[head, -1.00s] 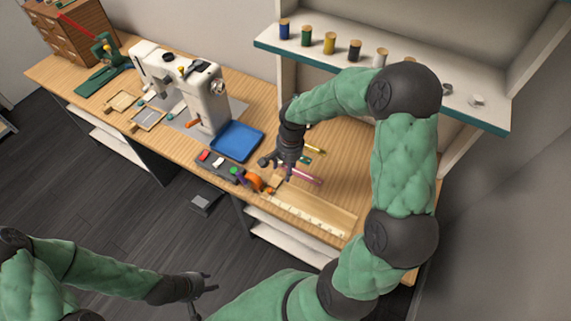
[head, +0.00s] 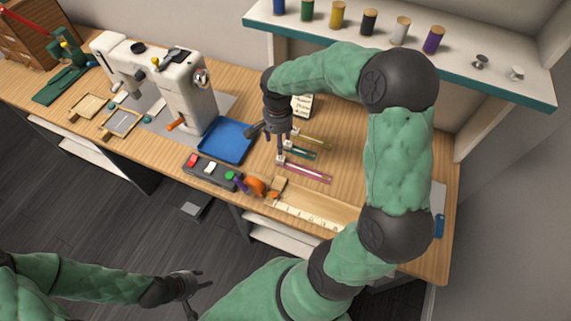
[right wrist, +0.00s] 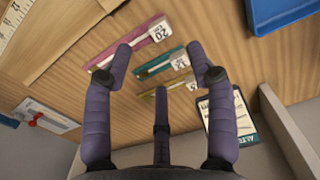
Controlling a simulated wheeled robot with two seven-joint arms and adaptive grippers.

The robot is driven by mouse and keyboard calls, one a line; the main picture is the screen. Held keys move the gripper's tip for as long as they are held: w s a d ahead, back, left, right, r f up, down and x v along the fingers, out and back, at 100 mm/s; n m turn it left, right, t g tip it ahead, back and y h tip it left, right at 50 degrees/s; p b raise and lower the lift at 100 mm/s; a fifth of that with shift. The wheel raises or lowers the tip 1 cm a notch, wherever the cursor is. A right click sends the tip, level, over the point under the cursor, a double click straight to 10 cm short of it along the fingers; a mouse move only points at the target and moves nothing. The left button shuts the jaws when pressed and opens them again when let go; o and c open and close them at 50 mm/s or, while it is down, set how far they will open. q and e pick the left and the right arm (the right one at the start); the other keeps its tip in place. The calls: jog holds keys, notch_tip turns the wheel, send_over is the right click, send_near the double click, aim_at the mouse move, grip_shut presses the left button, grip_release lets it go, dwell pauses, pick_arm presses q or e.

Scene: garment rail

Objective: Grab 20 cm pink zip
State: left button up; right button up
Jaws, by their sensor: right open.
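The pink zip (head: 308,173) lies flat on the table, with a white label at its left end. In the right wrist view the pink zip (right wrist: 104,61) has a label reading 20 cm. The teal zip (head: 301,153) and the olive zip (head: 314,140) lie behind it, also labelled. My right gripper (head: 268,138) is open and empty above the zips' labelled ends; in the right wrist view its spread fingers frame the teal zip (right wrist: 152,69), and one fingertip is near the pink zip. My left gripper (head: 190,287) is open and empty, off the table's front.
A blue tray (head: 225,141) lies left of the zips, with a sewing machine (head: 170,90) beyond. A button box (head: 212,170), an orange item (head: 255,186) and a ruler (head: 305,216) are in front. A shelf (head: 420,68) with thread spools overhangs the back.

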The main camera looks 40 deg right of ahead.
jog(key=b, duration=0.2)
send_over(280, 158)
notch_tip(280, 158, down, 6)
jog(key=shift+a+f, duration=0.1)
jog(key=f+b, duration=0.2)
jog(key=f, duration=0.3)
jog(key=shift+d, duration=0.2)
grip_shut()
